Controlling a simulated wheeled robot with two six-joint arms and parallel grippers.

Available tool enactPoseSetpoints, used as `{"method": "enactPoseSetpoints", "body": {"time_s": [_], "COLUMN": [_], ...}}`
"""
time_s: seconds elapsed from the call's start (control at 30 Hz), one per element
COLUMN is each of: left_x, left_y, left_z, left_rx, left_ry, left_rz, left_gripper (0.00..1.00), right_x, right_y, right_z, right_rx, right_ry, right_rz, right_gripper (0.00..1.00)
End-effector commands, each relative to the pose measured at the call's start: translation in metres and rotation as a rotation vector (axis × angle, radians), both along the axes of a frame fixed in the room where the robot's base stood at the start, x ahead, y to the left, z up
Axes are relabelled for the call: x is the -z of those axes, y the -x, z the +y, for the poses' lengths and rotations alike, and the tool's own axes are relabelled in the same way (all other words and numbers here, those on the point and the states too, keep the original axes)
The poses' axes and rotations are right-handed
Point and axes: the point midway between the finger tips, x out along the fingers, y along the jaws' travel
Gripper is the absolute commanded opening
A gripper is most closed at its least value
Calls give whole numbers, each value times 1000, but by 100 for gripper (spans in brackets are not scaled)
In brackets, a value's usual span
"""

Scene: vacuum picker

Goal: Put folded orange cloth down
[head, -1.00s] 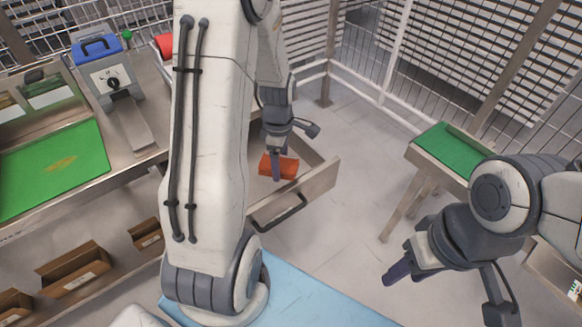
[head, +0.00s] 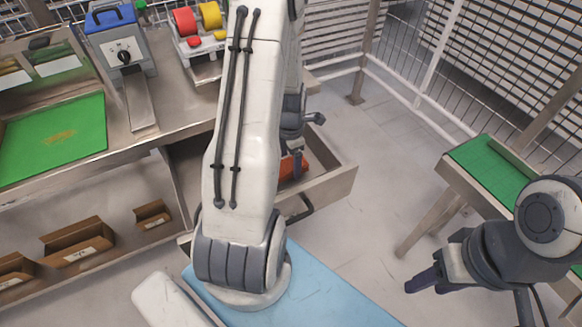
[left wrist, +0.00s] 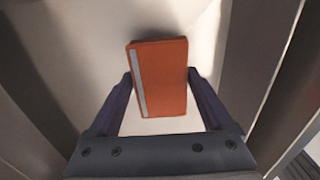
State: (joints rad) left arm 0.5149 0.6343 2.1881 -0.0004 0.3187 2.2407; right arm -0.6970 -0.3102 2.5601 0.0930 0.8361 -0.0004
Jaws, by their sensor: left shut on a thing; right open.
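The folded orange cloth (head: 291,167) is inside the open drawer (head: 340,182), mostly hidden behind my left arm in the head view. In the left wrist view the cloth (left wrist: 160,85) is a flat orange block with a pale stripe along its left edge. My left gripper (head: 297,166) points down into the drawer and is shut on the cloth, with one finger on each side. Whether the cloth touches the drawer floor I cannot tell. My right gripper (head: 424,282) is open and empty, out over the floor at the right.
The drawer walls stand close around my left gripper. The workbench (head: 170,125) holds a green mat (head: 55,140), a blue-topped device (head: 120,50) and red and yellow reels (head: 198,20). Cardboard boxes (head: 78,240) sit below. A green-topped table (head: 490,165) stands at right.

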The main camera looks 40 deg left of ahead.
Motion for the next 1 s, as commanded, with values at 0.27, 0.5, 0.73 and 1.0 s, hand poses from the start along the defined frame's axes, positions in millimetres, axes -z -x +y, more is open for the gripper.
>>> {"method": "enactPoseSetpoints", "body": {"time_s": [0.27, 0.5, 0.73, 1.0], "left_x": [25, 26, 30, 28], "left_y": [-1, -1, -1, -1], "left_z": [-1, -2, -2, -3], "left_rx": [4, 5, 5, 5], "left_ry": [0, 0, 0, 1], "left_rz": [0, 0, 0, 1], "left_gripper": [14, 14, 100, 100], "right_x": [2, 3, 5, 3], "right_y": [0, 0, 0, 0], "right_z": [0, 0, 0, 0], "right_rx": [0, 0, 0, 0], "right_ry": [0, 0, 0, 0], "right_rz": [0, 0, 0, 0], "right_gripper": [47, 47, 47, 47]}}
